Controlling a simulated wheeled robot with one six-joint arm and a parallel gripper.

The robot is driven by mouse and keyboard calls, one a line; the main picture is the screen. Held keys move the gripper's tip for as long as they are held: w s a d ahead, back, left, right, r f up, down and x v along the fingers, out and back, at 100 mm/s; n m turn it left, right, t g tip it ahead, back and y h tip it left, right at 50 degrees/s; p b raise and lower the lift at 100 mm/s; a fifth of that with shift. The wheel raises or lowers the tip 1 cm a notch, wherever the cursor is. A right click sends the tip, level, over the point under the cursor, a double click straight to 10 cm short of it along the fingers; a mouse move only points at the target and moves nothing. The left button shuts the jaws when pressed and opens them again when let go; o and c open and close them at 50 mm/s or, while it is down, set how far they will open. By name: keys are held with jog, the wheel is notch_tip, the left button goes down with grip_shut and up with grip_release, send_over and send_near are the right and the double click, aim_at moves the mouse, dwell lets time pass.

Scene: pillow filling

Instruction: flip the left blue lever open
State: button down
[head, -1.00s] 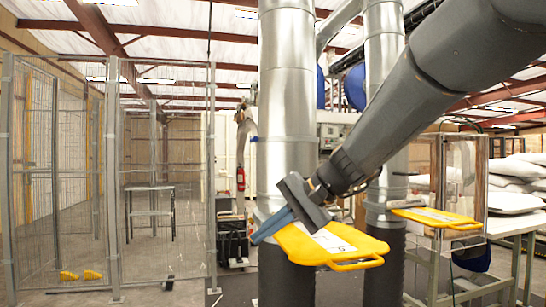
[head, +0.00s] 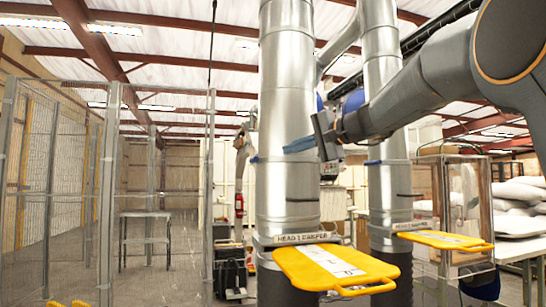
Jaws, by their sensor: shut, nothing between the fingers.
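The left metal pipe (head: 285,90) stands upright in the middle of the head view. A small blue piece, which looks like the left blue lever (head: 253,160), shows at its left edge; most of it is hidden, so its position cannot be told. My gripper (head: 288,150) comes in from the right. Its bluish fingers are shut and empty, pointing left in front of the pipe at about the lever's height. They appear apart from the visible blue piece; whether they touch the pipe is unclear. Another blue lever (head: 373,162) is on the right pipe (head: 385,120).
A yellow damper plate (head: 300,268) with a handle juts out below my gripper, under a "HEAD 1 DAMPER" label (head: 302,238). A second yellow plate (head: 425,237) is on the right pipe. Mesh fencing (head: 60,180) stands at left. White pillows (head: 520,195) lie at right.

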aim_at(254, 160)
jog(key=p+x, duration=0.4)
jog(key=x, duration=0.6)
dwell(0.3)
